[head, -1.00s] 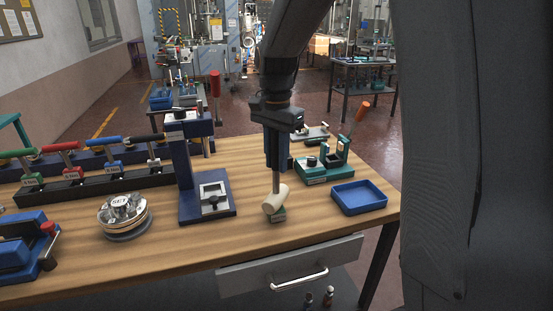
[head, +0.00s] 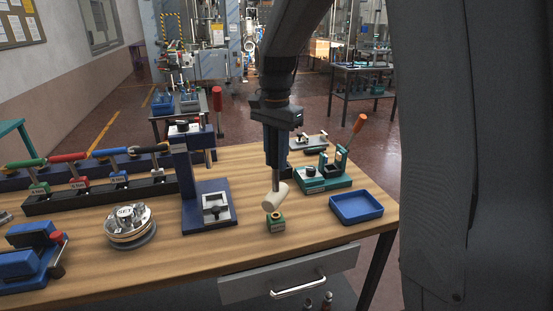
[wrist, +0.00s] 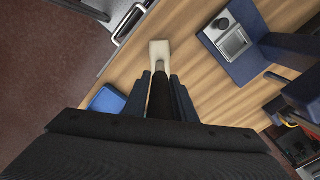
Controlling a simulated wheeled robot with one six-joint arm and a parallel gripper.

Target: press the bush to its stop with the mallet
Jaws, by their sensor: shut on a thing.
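My gripper (head: 275,160) points down and is shut on the mallet's dark handle (head: 275,182). The mallet's pale head (head: 275,197) hangs at the lower end, tilted. In the wrist view the head (wrist: 160,49) shows beyond my fingertips (wrist: 162,80). Below the head, a small green block (head: 275,225) stands on the table with a gold bush (head: 276,216) at its top. The mallet head appears just above the bush, with a small gap. How deep the bush sits cannot be told. The wrist view does not show the block.
A blue press stand (head: 212,208) is close on the left. A blue tray (head: 356,207) and a green toggle fixture (head: 325,176) are on the right. A round silver SET gauge (head: 130,222) and a rack of coloured-handled tools (head: 100,190) are further left. The wooden table's front edge is near.

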